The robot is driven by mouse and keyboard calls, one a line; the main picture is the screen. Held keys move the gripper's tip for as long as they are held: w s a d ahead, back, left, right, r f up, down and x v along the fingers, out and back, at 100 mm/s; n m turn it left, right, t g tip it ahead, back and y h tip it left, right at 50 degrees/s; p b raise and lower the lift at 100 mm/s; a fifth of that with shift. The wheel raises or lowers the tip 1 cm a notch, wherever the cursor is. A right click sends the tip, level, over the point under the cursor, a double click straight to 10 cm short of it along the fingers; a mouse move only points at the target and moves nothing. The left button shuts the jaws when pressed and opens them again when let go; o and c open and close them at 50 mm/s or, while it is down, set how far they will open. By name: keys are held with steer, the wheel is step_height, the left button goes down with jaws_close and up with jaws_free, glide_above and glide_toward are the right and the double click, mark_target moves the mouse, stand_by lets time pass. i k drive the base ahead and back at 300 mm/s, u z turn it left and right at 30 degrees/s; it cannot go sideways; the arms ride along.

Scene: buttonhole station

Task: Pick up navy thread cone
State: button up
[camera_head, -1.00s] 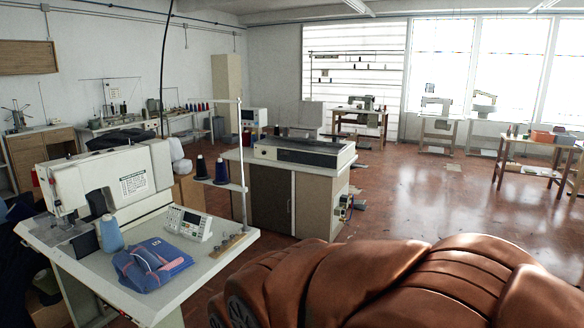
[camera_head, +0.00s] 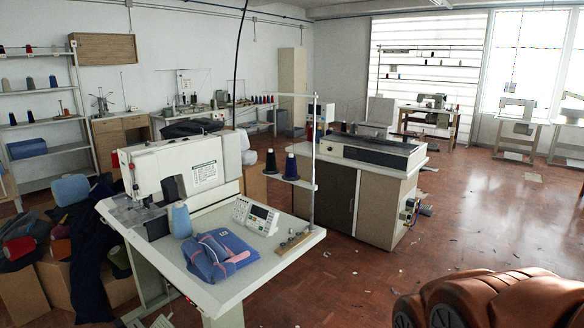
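Two dark cones stand side by side on the thread stand beside the sewing table: a navy thread cone (camera_head: 291,167) on the right and a darker, near-black cone (camera_head: 270,163) on the left. I cannot tell for sure which shade the left one is. A light blue cone (camera_head: 180,220) stands on the sewing table near the machine's needle end. Small dark blue cones (camera_head: 53,82) also show on the wall shelf at the far left.
The white sewing machine (camera_head: 175,165) and folded blue garment (camera_head: 217,255) share the sewing table (camera_head: 285,240) with a control panel (camera_head: 256,215). A cabinet (camera_head: 372,205) stands close behind the thread stand. Dark fabric and boxes crowd the left. Open floor (camera_head: 480,215) lies to the right.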

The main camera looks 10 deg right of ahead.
mark_target(291, 167)
steer(key=z, duration=0.8)
steer(key=k, duration=1.1)
steer(key=z, duration=1.1)
steer(key=i, duration=1.7)
steer(key=u, duration=0.65)
steer(key=i, duration=1.7)
steer(key=u, duration=1.45)
steer(key=i, duration=0.9)
steer(key=u, duration=1.9)
steer(key=i, duration=1.3)
steer(key=u, duration=0.45)
